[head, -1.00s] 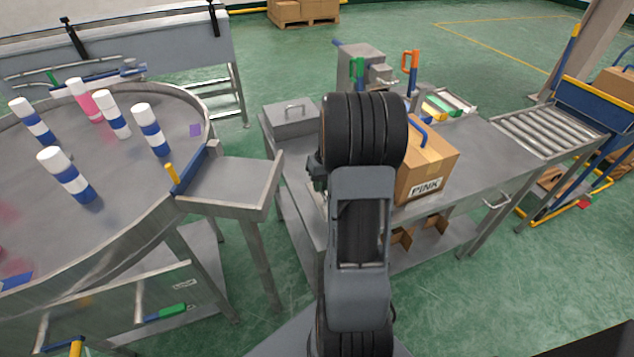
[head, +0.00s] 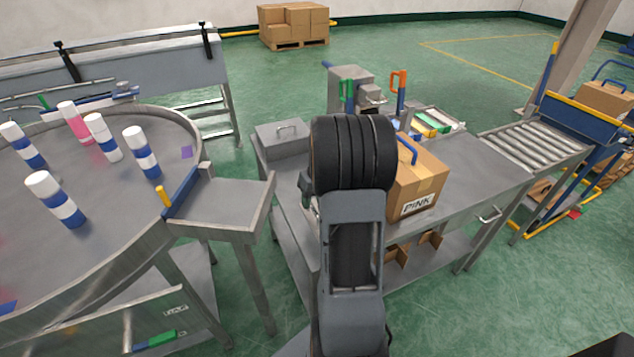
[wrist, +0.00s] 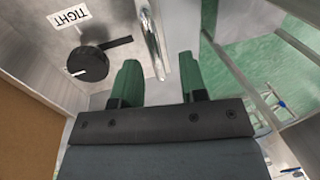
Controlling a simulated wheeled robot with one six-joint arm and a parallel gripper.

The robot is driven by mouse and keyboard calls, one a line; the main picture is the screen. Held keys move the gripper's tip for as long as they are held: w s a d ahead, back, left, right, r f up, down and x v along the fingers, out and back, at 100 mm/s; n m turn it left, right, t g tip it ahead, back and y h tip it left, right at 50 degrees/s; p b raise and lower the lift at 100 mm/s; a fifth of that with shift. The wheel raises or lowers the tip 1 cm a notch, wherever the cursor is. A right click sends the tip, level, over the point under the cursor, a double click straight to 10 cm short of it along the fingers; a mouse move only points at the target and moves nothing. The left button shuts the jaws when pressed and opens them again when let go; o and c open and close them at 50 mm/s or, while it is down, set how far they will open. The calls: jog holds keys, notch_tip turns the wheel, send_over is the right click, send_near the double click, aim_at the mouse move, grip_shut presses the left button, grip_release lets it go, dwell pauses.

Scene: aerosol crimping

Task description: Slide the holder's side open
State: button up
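In the wrist view, my gripper (wrist: 160,72) is open, its two green fingers spread apart. A shiny metal bar handle (wrist: 153,42) is just beyond and between the fingertips, beside the edge of a pale grey panel (wrist: 178,25). I see no contact with either finger. A black knob with a lever (wrist: 90,62) and an upside-down TIGHT label (wrist: 70,17) are on the metal face to the left. I cannot tell for sure which part is the holder's sliding side. In the head view, my own arm hides the gripper and the handle.
In the head view, a cardboard box marked PINK (head: 418,185) stands on the metal bench (head: 470,165), right of my arm. A lidded grey box (head: 284,137) is on the left. A round table (head: 100,235) with several bottles is further left.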

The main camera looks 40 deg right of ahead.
notch_tip(320, 180, up, 12)
jog(key=d, duration=0.2)
jog(key=shift+s+d+r+p, duration=0.15)
jog(key=shift+s+p, duration=0.2)
jog(key=shift+s, duration=0.05)
dwell(0.4)
